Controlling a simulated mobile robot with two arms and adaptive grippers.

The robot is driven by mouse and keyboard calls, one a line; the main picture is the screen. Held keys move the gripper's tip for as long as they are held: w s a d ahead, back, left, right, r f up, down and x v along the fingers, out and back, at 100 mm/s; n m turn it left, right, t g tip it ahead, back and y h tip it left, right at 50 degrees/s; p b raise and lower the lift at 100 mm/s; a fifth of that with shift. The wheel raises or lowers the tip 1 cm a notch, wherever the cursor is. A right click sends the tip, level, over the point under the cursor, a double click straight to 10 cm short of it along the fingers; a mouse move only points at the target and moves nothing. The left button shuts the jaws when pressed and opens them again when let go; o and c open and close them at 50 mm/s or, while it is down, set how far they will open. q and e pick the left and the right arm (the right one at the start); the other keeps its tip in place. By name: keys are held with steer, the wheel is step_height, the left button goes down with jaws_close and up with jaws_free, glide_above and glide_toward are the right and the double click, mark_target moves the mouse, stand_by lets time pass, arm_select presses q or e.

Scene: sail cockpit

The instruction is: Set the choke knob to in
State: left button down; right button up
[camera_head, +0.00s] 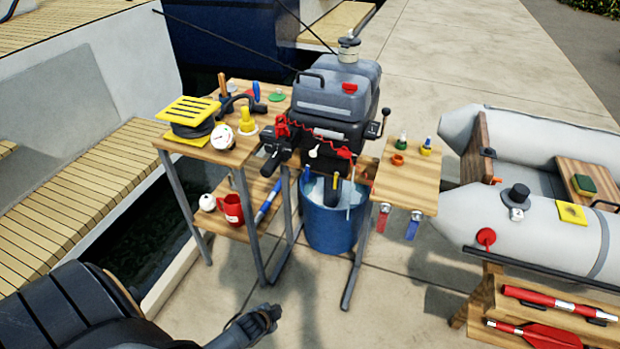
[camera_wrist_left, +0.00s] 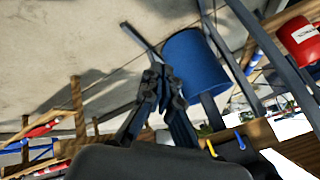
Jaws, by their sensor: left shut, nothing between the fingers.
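The outboard motor (camera_head: 338,105) stands upright on a stand in the middle of the head view. A small pale knob (camera_head: 313,152) shows on its front below the grey cowl, near a red coiled cord. It looks like the choke knob, but I cannot tell whether it is in or out. My left gripper (camera_head: 266,316) is low in front of the stand, well short of the motor and touching nothing. In the left wrist view its fingers (camera_wrist_left: 158,88) are together and empty. My right gripper is not in view.
A blue bucket (camera_head: 333,222) stands under the motor; it also shows in the left wrist view (camera_wrist_left: 196,62). A wooden side table (camera_head: 172,143) is at left, a small shelf (camera_head: 408,185) at right. A grey inflatable boat (camera_head: 470,222) lies farther right. The front floor is clear.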

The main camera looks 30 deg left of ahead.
arm_select(q)
steer(key=w+a+r+m+t+y+b, duration=0.1)
steer(key=w+a+r+t+b, duration=0.15)
steer(key=w, duration=0.35)
steer(key=w+a+r+m+t+b, duration=0.1)
steer(key=w+a+r+m+b, duration=0.1)
steer(key=w+r+b, duration=0.3)
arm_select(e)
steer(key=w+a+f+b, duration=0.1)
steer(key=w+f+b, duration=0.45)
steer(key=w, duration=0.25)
arm_select(q)
steer(key=m+t+y+b, duration=0.1)
steer(key=m+t+b, duration=0.1)
steer(key=m+t, duration=0.4)
glide_toward(313, 154)
steer(key=shift+n+t, duration=0.4)
steer(key=shift+t, duration=0.05)
steer(key=x, duration=0.2)
steer(key=f+b+x, duration=0.1)
steer(key=x, duration=0.2)
steer(key=shift+w, duration=0.15)
steer(key=shift+x, duration=0.9)
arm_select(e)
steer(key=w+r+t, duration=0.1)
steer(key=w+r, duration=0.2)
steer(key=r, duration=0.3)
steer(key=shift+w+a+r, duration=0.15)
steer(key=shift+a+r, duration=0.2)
